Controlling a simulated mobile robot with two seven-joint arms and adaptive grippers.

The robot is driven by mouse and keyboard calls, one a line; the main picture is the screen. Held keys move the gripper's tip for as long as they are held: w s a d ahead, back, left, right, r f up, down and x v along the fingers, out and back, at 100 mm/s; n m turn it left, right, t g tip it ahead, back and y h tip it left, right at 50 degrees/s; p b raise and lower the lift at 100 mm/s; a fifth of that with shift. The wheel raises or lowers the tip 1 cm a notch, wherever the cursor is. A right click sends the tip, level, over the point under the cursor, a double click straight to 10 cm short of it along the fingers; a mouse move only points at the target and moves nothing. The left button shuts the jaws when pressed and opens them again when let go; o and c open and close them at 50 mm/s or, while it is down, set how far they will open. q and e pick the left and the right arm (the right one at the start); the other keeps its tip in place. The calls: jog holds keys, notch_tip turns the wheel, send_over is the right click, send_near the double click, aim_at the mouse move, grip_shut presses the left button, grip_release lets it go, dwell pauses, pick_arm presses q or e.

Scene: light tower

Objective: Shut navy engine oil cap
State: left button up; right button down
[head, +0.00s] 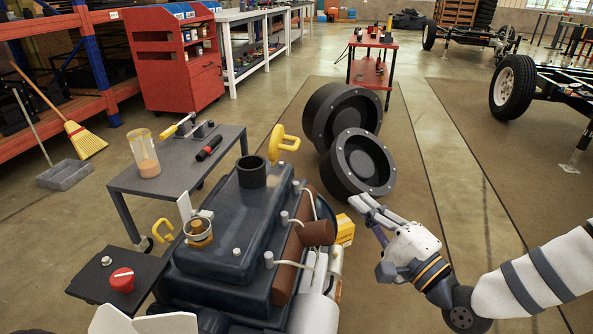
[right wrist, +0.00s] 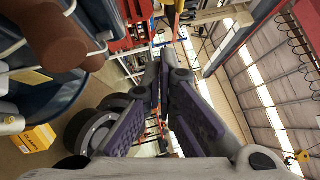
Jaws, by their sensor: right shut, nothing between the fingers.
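The navy engine (head: 232,225) stands in the lower middle of the head view. On its left top is a brass-coloured oil filler neck (head: 198,232). A pale flat flap (head: 184,207) stands upright beside the neck and looks like the raised cap; the neck looks uncovered. My right gripper (head: 361,206) is to the right of the engine, well apart from the filler, shut and empty. In the right wrist view its fingers (right wrist: 164,75) come together with nothing between them. My left gripper is not in view.
A dark table with a clear jar (head: 144,153) stands behind the engine at left.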

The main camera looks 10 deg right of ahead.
jog(key=w+a+r, duration=0.5)
jog(key=w+a, duration=0.1)
jog(key=w, duration=0.4)
jog(key=shift+w+a+t+b, duration=0.3)
jog(key=shift+w+a, duration=0.05)
jog(key=shift+a, duration=0.05)
jog(key=shift+r, duration=0.15)
jog(key=shift+a+r+g+p, duration=0.1)
jog(key=shift+r+g+p, duration=0.3)
jog(key=shift+p, duration=0.3)
jog(key=shift+r+n+p, duration=0.1)
jog(key=shift+n+p, duration=0.2)
